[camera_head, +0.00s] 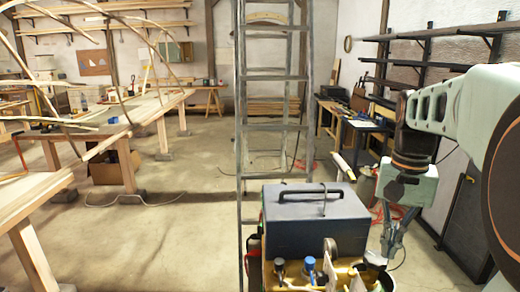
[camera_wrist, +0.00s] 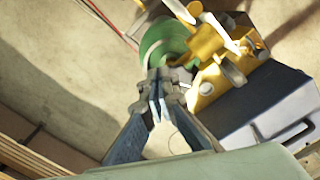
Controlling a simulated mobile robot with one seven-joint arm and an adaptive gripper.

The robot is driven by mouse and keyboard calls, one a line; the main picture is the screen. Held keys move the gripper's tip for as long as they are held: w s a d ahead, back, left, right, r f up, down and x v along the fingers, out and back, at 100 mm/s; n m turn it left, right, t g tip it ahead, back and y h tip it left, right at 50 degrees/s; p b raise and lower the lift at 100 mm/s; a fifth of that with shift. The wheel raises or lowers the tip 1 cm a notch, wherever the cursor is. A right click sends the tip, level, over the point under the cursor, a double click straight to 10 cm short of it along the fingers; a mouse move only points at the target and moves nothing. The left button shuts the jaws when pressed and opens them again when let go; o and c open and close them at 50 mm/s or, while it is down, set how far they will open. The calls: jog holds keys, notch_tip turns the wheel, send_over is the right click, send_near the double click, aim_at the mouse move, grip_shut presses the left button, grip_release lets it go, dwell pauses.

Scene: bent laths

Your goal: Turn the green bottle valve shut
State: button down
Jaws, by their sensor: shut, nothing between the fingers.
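In the wrist view a round green top (camera_wrist: 163,42), which looks like the green bottle, shows just beyond my fingertips. Pale metal fittings (camera_wrist: 183,12) lie at its upper right; which of them is the valve handle, I cannot tell. My gripper (camera_wrist: 162,76) is shut and empty, its tips at the near edge of the green top; contact cannot be made out. In the head view my gripper (camera_head: 387,252) points down at the right end of the trolley, and I cannot make out the green bottle there.
A yellow trolley part (camera_wrist: 208,84) with fittings sits right beside the green top. A dark toolbox (camera_head: 314,222) with a handle stands on the trolley, close to my gripper. A stepladder (camera_head: 240,150) rises behind it. Wooden benches with bent laths (camera_head: 105,125) stand left; wall shelves (camera_head: 430,35) are at right.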

aim_at(384, 265)
jog(key=shift+s+f+b, duration=0.1)
jog(key=shift+f+b, duration=1.35)
jog(key=shift+f, duration=1.15)
jog(key=shift+w+a+r, duration=0.15)
jog(key=shift+w+r, duration=0.05)
jog(key=shift+w, duration=0.1)
jog(key=shift+w+a+p, duration=0.15)
jog(key=shift+a+p, duration=0.3)
jog(key=shift+p, duration=0.1)
jog(key=shift+w+a, duration=0.1)
jog(key=shift+a, duration=0.15)
jog(key=shift+w+a+p, duration=0.25)
jog(key=shift+a+p, duration=0.1)
jog(key=shift+p, duration=0.2)
jog(key=shift+w+a+f, duration=0.1)
jog(key=shift+w+a, duration=0.15)
jog(key=shift+s+a, duration=0.15)
jog(key=shift+a, duration=0.05)
